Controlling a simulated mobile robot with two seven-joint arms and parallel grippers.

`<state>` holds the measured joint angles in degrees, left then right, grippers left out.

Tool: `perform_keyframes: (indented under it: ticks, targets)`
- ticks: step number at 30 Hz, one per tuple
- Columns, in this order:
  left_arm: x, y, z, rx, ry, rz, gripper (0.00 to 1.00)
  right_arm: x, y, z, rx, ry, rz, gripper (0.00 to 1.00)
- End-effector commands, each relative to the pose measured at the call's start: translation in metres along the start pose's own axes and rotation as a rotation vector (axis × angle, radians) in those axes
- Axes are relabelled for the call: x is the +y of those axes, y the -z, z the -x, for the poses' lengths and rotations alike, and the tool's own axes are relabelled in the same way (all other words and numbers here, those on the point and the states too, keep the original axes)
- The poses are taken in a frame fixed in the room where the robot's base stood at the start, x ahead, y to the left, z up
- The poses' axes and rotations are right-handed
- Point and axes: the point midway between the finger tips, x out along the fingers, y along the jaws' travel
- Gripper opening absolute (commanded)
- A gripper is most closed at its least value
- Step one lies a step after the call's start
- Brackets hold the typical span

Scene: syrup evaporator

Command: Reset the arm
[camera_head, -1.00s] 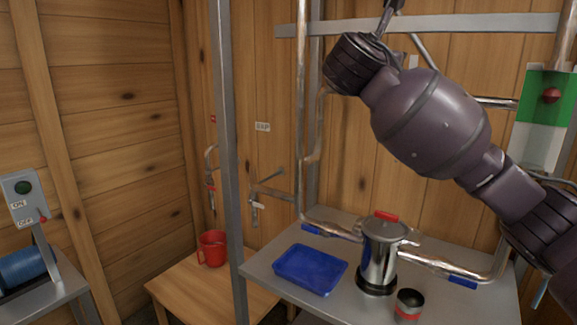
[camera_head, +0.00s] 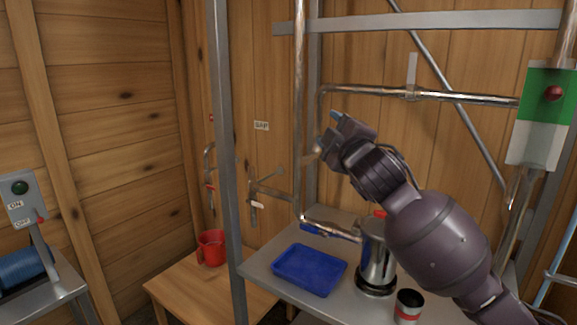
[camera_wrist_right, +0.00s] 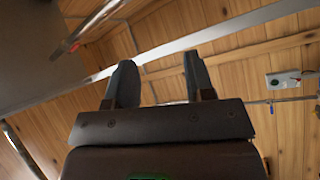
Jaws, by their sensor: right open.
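My right arm comes in from the lower right in the head view, and its gripper (camera_head: 326,132) is up in front of the wooden wall and the pipe frame. In the right wrist view the right gripper (camera_wrist_right: 160,85) has its two dark fingers spread apart with nothing between them. My left gripper is in neither view. The steel canister (camera_head: 377,255) with a red lid knob stands on the metal shelf (camera_head: 262,265), partly hidden behind my right arm.
A blue tray (camera_head: 309,270) and a small cup with a red band (camera_head: 408,305) are on the shelf. A red mug (camera_head: 212,247) stands on a wooden table (camera_head: 185,285). A metal post (camera_head: 228,160) and pipes (camera_head: 420,93) surround the arm. A green-and-white panel (camera_head: 541,115) is at right.

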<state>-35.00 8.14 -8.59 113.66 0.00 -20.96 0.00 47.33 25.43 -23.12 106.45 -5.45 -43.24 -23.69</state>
Motion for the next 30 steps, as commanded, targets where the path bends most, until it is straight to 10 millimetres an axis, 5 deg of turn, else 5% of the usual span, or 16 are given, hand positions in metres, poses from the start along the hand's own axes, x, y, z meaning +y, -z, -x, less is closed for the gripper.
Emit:
perform_keyframes:
  ticks: [3,17,30]
  targets:
    - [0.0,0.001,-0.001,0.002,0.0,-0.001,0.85,-0.042,-0.027,0.021,0.01,0.033,-0.2,0.49]
    - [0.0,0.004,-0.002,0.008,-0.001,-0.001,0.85,-0.174,-0.127,0.135,-0.108,0.083,-0.756,0.49]
    - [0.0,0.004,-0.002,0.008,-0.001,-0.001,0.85,-0.289,-0.21,0.3,-0.434,0.107,-0.975,0.49]
